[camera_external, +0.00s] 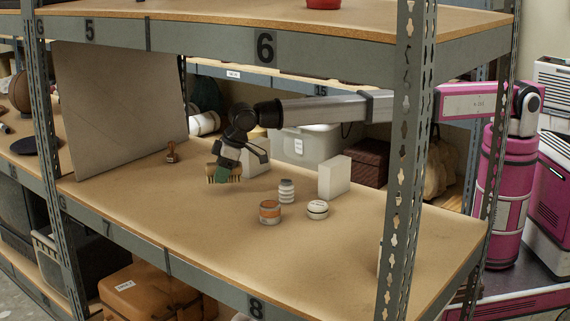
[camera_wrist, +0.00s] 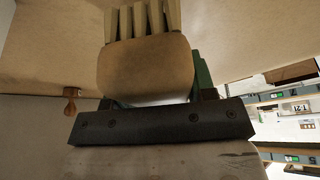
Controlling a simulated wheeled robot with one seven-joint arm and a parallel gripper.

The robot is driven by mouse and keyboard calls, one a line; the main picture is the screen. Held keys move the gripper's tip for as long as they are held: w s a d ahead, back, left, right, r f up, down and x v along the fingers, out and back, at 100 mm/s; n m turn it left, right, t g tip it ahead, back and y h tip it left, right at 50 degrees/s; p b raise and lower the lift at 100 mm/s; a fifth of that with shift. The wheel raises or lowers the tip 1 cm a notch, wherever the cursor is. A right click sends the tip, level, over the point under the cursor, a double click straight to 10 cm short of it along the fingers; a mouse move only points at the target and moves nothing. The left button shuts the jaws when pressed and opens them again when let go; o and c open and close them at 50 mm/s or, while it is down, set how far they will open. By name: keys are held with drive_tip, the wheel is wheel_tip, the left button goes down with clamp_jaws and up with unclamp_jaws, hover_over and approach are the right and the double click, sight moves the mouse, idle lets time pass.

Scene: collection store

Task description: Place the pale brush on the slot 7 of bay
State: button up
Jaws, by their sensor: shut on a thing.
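My gripper (camera_external: 229,160) is shut on the pale brush (camera_external: 211,174), over the shelf board toward slot 7's side of the bay. In the wrist view the brush (camera_wrist: 145,68) shows a tan block with pale bristle tufts pointing away from my gripper. A green part (camera_wrist: 203,76) shows beside the block. I cannot tell whether the bristles touch the board. Slot 7 is marked by a label (camera_external: 108,228) on the shelf's front edge; the board (camera_external: 150,205) behind that label is bare.
A small brown stamp (camera_external: 171,154) stands left of my gripper, near a grey upright panel (camera_external: 118,105). Upper shelf and posts frame the space.

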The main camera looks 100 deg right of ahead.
drive_tip(key=shift+f, duration=1.55)
drive_tip(key=shift+f, duration=0.1)
drive_tip(key=o, duration=0.9)
drive_tip(key=shift+o, duration=0.2)
drive_tip(key=v, duration=1.2)
